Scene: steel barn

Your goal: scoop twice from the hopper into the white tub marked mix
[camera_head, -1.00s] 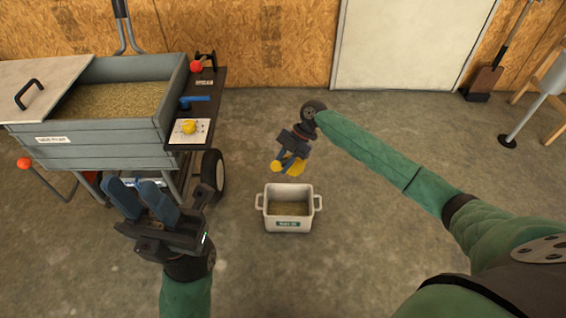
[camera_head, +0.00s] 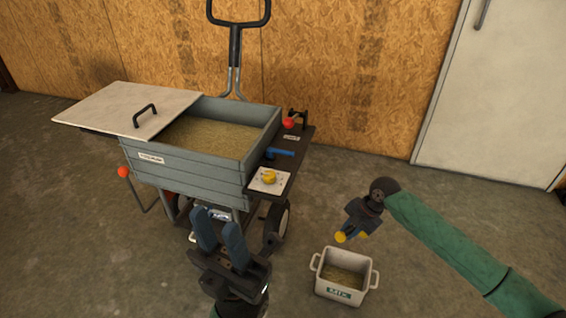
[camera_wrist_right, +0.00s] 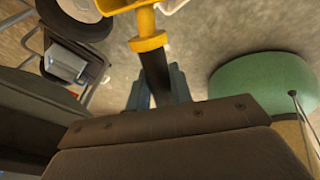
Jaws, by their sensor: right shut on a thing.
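The grey hopper (camera_head: 190,171) stands on a wheeled cart, filled with tan grain, its pale lid slid to the left. The white tub (camera_head: 343,292), marked MIX in green, stands on the floor to its right with tan grain inside. My right gripper (camera_head: 359,222) is shut on a yellow scoop (camera_head: 341,237) above the tub's far side. The right wrist view shows the scoop's black handle between the fingers and its yellow part (camera_wrist_right: 147,25) beyond, cut off by the top edge. Whether the scoop holds grain is hidden. My left gripper (camera_head: 217,217) is open and empty before the cart.
A side shelf (camera_head: 302,162) on the cart carries a red knob (camera_head: 289,123), a blue handle (camera_head: 280,152) and a white plate with a yellow knob (camera_head: 269,177). A wheel (camera_head: 279,220) is below. A tall handle (camera_head: 236,40) rises behind.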

